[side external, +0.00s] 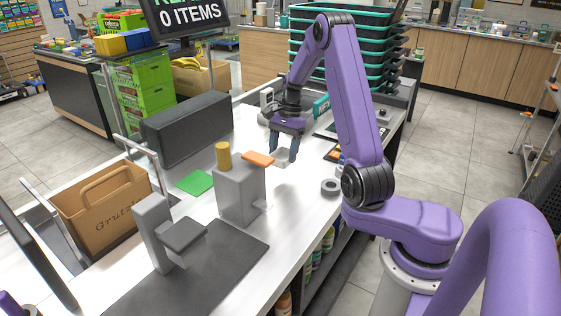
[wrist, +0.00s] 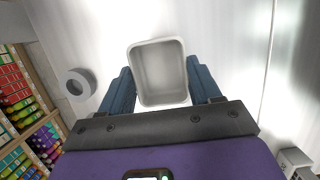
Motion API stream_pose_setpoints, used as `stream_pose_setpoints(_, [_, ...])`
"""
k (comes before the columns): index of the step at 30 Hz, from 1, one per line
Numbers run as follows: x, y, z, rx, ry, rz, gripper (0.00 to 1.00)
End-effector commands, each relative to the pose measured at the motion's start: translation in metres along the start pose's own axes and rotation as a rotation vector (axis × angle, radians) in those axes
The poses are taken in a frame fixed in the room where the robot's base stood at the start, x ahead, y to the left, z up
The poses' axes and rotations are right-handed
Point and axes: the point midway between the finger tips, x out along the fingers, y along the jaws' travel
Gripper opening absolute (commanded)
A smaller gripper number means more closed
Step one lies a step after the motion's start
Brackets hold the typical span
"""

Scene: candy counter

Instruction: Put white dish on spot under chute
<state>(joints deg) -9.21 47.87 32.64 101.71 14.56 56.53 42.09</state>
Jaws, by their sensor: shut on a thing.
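The white dish (wrist: 160,72) is a small, rounded, square open dish. It sits between the blue fingers of my gripper (side external: 283,158), which is shut on it. In the side view, the dish (side external: 282,155) shows pale between the fingertips, over the white counter behind the dispenser; I cannot tell whether it touches the counter. The dish looks empty in the wrist view. A grey box-shaped dispenser (side external: 239,195) has a yellow cylinder (side external: 223,155) and an orange piece (side external: 258,159) on top. A small light ledge, perhaps the chute (side external: 260,205), sticks out from its right side. No marked spot is clear under it.
A grey ring (side external: 330,187) lies on the counter to the right, and shows in the wrist view (wrist: 72,88). A green square (side external: 195,183), a grey stand (side external: 158,235) and a dark mat (side external: 205,285) lie left and front. A long dark box (side external: 188,128) stands behind.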

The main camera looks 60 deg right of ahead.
Motion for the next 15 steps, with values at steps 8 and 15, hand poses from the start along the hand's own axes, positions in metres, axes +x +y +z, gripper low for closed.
stream_pose_setpoints(8, [0.014, -0.013, -0.009, -0.001, 0.0, -0.001, 0.28])
stream_pose_setpoints(15, [0.041, -0.013, -0.017, 0.0, -0.001, 0.0, 0.28])
